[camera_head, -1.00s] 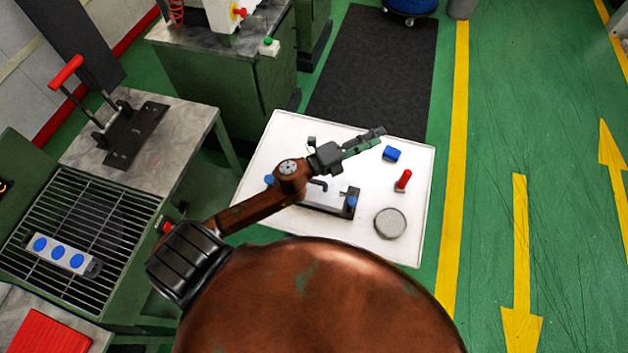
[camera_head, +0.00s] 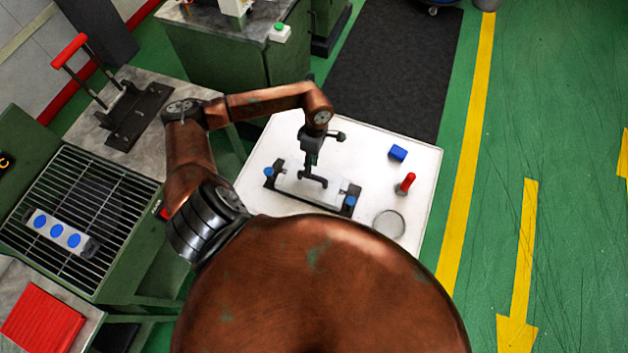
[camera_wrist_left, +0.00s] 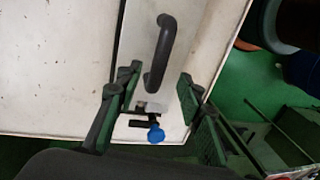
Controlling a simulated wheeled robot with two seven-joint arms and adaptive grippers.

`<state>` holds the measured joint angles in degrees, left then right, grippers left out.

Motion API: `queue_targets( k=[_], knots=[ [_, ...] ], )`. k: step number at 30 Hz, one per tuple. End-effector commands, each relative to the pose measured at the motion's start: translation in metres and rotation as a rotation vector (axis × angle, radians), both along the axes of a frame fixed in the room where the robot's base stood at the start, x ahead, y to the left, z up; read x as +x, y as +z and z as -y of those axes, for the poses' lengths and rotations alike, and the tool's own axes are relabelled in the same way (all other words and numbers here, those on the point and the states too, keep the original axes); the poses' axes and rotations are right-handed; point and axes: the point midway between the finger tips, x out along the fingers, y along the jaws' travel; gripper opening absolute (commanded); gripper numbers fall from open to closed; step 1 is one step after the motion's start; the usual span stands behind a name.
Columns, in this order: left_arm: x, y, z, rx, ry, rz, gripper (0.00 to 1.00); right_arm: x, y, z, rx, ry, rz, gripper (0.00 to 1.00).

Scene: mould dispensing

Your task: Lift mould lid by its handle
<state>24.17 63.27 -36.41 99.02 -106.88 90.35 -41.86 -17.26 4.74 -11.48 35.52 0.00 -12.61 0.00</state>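The mould lid (camera_head: 293,186) is a pale plate on the white table, with a dark clamp bar and blue knob (camera_head: 351,201) at either end. Its black arched handle (camera_head: 316,179) rises from the middle. My left gripper (camera_head: 313,158) points down over the lid, at the handle. In the left wrist view, its two green-grey fingers (camera_wrist_left: 158,77) are apart, with the near end of the handle (camera_wrist_left: 165,45) showing between them. I see no grip on the handle. Contact with the lid cannot be told. My right gripper is not in view.
On the white table (camera_head: 405,235) are a blue block (camera_head: 398,153), a red-handled tool (camera_head: 406,184) and a round grey disc (camera_head: 389,223), right of the mould. A grated bench (camera_head: 85,225) and a lever press (camera_head: 135,118) stand at the left.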

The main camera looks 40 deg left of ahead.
Motion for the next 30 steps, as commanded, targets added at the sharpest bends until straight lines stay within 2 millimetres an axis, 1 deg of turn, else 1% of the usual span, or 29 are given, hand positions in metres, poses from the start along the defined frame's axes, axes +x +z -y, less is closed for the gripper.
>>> queue_targets(
  k=[5, 9, 12, 15, 22, 30],
  knots=[
    [-0.003, -0.018, 0.004, -0.004, 0.004, -0.002, 0.35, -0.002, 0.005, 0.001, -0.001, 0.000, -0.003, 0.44],
    [-0.003, -0.038, 0.011, -0.007, 0.002, -0.001, 0.35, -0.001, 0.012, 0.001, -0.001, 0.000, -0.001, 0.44],
    [-0.005, -0.051, 0.011, -0.005, 0.003, -0.001, 0.35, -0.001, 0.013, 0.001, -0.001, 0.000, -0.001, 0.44],
    [-0.005, -0.058, 0.012, -0.005, 0.001, 0.002, 0.35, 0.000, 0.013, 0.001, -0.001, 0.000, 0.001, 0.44],
    [-0.005, -0.059, 0.012, -0.004, -0.001, 0.002, 0.35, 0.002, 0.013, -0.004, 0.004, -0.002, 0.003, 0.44],
    [-0.005, -0.059, 0.012, -0.005, -0.001, 0.003, 0.17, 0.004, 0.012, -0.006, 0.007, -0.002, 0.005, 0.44]
  ],
)
